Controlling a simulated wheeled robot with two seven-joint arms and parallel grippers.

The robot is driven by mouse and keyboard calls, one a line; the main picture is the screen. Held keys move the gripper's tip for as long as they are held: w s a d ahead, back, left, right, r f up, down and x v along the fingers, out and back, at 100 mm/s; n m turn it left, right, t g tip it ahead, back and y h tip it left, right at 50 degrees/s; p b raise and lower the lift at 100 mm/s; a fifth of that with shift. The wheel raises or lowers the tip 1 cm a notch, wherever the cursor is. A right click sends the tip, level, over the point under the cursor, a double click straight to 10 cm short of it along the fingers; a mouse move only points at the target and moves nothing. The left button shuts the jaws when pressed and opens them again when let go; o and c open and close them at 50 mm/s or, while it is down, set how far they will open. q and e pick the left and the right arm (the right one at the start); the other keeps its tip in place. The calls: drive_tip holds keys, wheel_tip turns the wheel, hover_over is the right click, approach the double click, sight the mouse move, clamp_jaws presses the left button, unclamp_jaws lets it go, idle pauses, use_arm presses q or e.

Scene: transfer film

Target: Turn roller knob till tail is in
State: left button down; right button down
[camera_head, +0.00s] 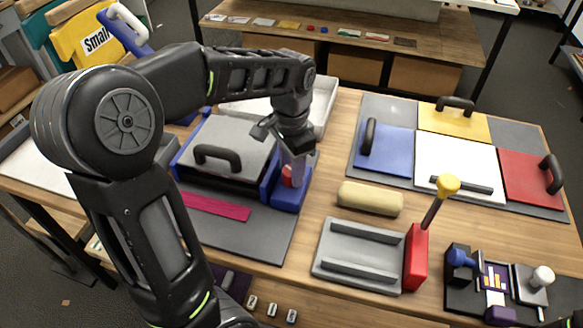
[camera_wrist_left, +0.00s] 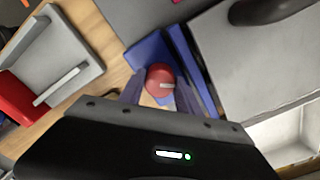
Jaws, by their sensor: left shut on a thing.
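A blue roller machine (camera_head: 292,197) with a grey lid (camera_head: 226,142) and dark handle stands on a grey mat, left of centre. A magenta film strip (camera_head: 215,206) lies flat at its front edge; whether it continues inside is hidden. A red roller knob (camera_head: 287,176) sits on the machine's right block. My left gripper (camera_head: 292,168) points down over the knob, shut on it. In the left wrist view, the red knob (camera_wrist_left: 160,77) with a white pointer mark shows between the fingers of my left gripper (camera_wrist_left: 161,88). My right gripper is out of view.
Right of the machine are a cream roll (camera_head: 370,199), a grey tray (camera_head: 358,256) and a red block (camera_head: 416,258) with a yellow-topped lever. Coloured panels with handles lie on a grey board (camera_head: 374,187) behind. A small black device (camera_head: 462,293) stands front right.

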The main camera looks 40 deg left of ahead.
use_arm(q)
drive_tip(key=m, duration=0.5)
drive_tip(key=shift+r+m, duration=0.1)
drive_tip(key=shift+m, duration=0.2)
drive_tip(key=m, duration=0.5)
drive_tip(key=shift+w+m, duration=0.1)
drive_tip(key=shift+m, duration=0.2)
drive_tip(key=c, duration=1.1)
unclamp_jaws()
drive_tip(key=shift+c, duration=0.2)
wheel_tip(320, 180, up, 8)
drive_tip(key=shift+f+b, duration=0.1)
drive_tip(key=shift+b, duration=0.25)
